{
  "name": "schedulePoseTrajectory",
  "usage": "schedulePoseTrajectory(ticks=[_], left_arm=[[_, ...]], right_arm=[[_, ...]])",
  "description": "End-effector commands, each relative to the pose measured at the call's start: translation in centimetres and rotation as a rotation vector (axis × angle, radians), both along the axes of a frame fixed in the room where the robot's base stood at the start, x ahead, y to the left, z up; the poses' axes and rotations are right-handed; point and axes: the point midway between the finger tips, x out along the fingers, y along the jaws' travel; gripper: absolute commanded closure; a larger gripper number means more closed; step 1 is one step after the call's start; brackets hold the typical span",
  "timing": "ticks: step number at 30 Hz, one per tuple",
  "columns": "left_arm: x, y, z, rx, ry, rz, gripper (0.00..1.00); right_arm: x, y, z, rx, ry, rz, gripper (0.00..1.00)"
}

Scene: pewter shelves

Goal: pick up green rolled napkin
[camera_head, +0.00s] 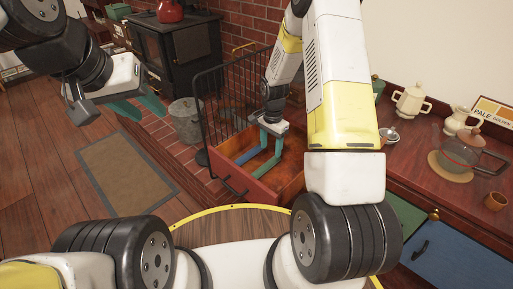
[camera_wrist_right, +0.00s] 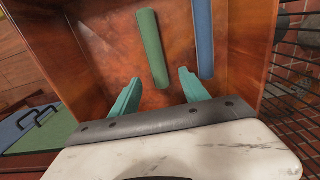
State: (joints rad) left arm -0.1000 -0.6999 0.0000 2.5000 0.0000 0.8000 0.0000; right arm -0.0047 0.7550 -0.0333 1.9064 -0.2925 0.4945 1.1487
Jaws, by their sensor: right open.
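The green rolled napkin (camera_wrist_right: 152,48) lies in an open wooden drawer (camera_wrist_right: 105,45), seen from above in the right wrist view. It also shows in the head view (camera_head: 267,167). A blue rolled napkin (camera_wrist_right: 203,38) lies beside it, to its right in the wrist view; the head view shows it too (camera_head: 246,156). My right gripper (camera_wrist_right: 160,92) is open and empty, pointing down into the drawer, its teal fingers on either side of the green napkin's near end. Whether they touch it cannot be told. My left gripper (camera_head: 141,107) is open and empty, above the floor far from the drawer.
A black wire guard (camera_head: 222,95) stands close behind the drawer. A black stove (camera_head: 178,50) stands at the back.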

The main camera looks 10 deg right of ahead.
Motion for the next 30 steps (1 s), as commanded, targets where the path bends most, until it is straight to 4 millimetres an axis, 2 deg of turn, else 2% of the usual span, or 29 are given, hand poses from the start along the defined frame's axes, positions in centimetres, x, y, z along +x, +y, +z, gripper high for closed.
schedulePoseTrajectory(ticks=[15,19,25,26,30], left_arm=[[0.0,0.0,0.0,0.0,0.0,0.0,0.64],[0.0,0.0,0.0,0.0,0.0,0.0,0.64],[0.0,0.0,0.0,0.0,0.0,0.0,0.64],[0.0,0.0,0.0,0.0,0.0,0.0,0.64],[0.0,0.0,0.0,0.0,0.0,0.0,0.64]], right_arm=[[-0.6,0.2,-6.6,0.0,0.003,0.001,0.47],[-0.5,0.2,-7.4,0.0,0.0,0.001,0.47],[-0.5,0.2,-7.4,0.0,0.0,0.001,0.47],[-0.5,0.2,-7.4,0.0,0.0,0.001,0.51],[-0.5,0.2,-7.4,0.0,0.0,0.001,0.78]])
